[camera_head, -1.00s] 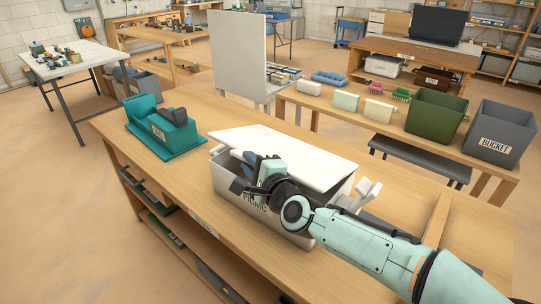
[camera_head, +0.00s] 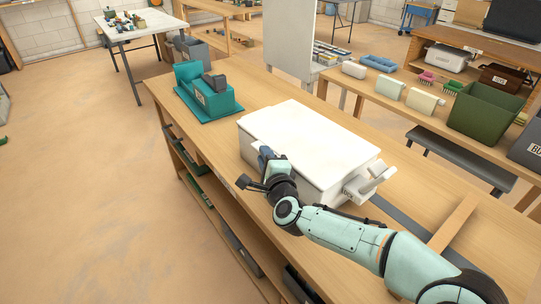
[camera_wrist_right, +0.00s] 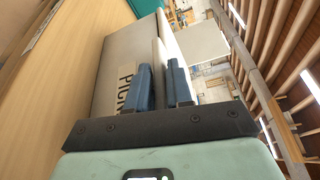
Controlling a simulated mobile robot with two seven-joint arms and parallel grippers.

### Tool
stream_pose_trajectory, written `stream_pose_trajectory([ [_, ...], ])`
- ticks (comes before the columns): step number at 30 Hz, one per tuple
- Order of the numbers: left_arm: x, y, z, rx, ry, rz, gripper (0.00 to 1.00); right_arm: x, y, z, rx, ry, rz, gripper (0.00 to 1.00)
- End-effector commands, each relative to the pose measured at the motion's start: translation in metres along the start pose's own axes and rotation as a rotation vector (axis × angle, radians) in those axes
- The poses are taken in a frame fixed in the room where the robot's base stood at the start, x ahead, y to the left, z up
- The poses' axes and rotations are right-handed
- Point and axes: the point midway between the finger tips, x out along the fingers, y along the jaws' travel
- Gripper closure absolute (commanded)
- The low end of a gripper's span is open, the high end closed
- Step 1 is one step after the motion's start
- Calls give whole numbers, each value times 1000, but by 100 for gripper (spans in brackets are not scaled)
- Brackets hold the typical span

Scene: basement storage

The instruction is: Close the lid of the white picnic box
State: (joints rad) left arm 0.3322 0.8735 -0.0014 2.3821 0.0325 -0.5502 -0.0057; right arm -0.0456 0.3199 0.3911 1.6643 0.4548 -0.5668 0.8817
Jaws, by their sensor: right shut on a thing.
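The white picnic box (camera_head: 318,190) stands on the wooden workbench (camera_head: 420,212). Its white lid (camera_head: 318,138) lies over the top, level or nearly so, and covers the opening. I cannot tell whether it is fully seated. My right gripper (camera_head: 266,156) is at the box's near left side, at the lid's front edge. In the right wrist view, the blue fingers (camera_wrist_right: 162,82) are shut on the edge of the lid (camera_wrist_right: 160,55), beside the box wall with its partly hidden label (camera_wrist_right: 127,85). My left gripper is out of view.
A teal toolbox-like object (camera_head: 208,98) stands on the bench's far left. A pale handle-like part (camera_head: 368,182) sticks out at the box's right end. A wooden strip (camera_head: 455,222) lies on the bench to the right. A green bin (camera_head: 484,112) stands on the bench behind.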

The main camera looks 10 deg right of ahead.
Motion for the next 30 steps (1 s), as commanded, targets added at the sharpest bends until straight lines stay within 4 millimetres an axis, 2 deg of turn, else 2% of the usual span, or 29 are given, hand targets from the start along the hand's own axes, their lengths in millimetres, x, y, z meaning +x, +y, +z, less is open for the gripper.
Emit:
stream_pose_trajectory([
  [1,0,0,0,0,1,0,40,1,4,-7,4,13,7,100],
  [2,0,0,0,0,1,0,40,1,4,-7,4,13,7,70],
  [3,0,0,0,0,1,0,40,1,4,-7,4,13,7,62],
  [13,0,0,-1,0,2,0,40,-1,1,-4,1,7,2,62],
  [17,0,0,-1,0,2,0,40,-13,0,-3,-1,6,1,62],
  [20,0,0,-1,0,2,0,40,-30,0,-4,-3,6,1,62],
  [30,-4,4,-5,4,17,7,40,-104,0,-4,0,8,2,62],
])
